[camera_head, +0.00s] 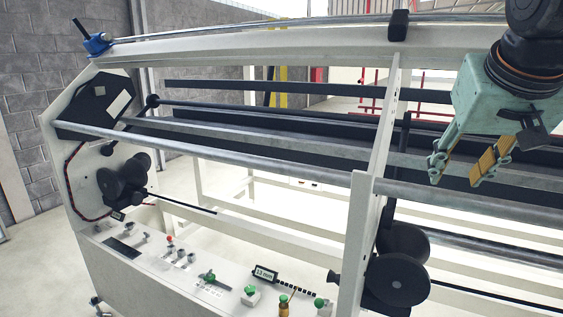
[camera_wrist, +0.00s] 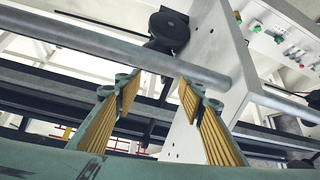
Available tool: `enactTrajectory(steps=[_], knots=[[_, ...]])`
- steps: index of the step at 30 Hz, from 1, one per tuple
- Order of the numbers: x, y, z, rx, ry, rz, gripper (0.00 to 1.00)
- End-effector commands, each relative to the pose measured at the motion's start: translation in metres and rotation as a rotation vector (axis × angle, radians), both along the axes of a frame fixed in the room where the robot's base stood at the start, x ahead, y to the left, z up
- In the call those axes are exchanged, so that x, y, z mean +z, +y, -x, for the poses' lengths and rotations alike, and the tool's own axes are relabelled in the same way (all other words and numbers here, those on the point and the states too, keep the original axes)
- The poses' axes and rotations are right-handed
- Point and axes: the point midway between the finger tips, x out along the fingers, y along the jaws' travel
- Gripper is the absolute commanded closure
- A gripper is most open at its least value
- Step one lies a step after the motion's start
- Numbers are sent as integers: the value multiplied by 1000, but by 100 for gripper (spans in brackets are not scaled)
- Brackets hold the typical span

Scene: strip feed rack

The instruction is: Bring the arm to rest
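My gripper (camera_head: 466,166) shows at the upper right of the head view, hanging from my dark wrist in front of the rack's upper bars. It is a grey-green body with two yellow-padded fingers. The fingers stand apart with nothing between them. In the wrist view my gripper (camera_wrist: 160,95) also shows open and empty, its two fingers pointing toward the long grey round bar (camera_wrist: 100,40) and the white upright plate (camera_wrist: 205,100). I cannot tell how far the fingertips are from the bar.
The white strip feed rack (camera_head: 240,50) fills most of the view. Its grey front bar (camera_head: 250,160) runs across below my gripper. A white divider plate (camera_head: 358,235) stands left of it, with black rollers (camera_head: 400,265) beside it. Green knobs (camera_head: 250,290) sit on the lower panel.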

Motion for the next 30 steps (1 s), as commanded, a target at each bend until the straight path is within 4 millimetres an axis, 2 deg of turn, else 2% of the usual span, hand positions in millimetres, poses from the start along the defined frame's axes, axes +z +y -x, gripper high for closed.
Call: enactTrajectory(steps=[5,8,14,18,24,30], knots=[[-8,24,32,20,-1,-11,64],[-20,39,54,39,15,-20,64],[-61,70,110,97,87,-35,64],[-96,92,155,148,156,-48,64],[-139,115,212,213,241,-61,64],[-160,124,244,248,289,-67,64]])
